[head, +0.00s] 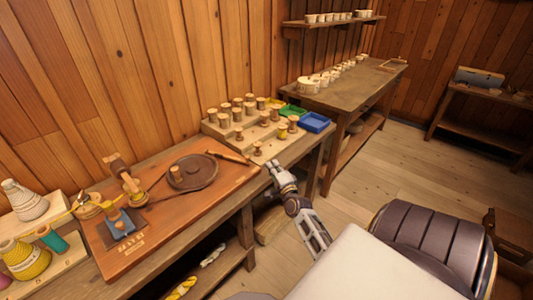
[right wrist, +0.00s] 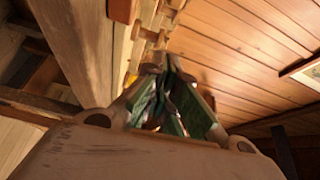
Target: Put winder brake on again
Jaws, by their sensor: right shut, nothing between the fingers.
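The winder (head: 128,187) stands on an orange-brown board (head: 108,262) at the left of the bench in the head view. It has wooden parts with some yellow on them. A blue block (head: 118,222) with a wooden knob sits in front of it. I cannot tell which part is the brake or how it is set. My right gripper (head: 272,167) is shut and empty at the bench's front edge, right of the board and well away from the winder. Its fingers (right wrist: 170,75) show in the right wrist view, with nothing held. My left gripper is out of view.
A dark round plate (head: 194,173) with a knob lies on the board. A stepped rack (head: 215,131) of wooden spools and a blue tray (head: 314,122) stand behind my right gripper. Thread cones (head: 25,260) stand at the far left. The floor in front is mostly free.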

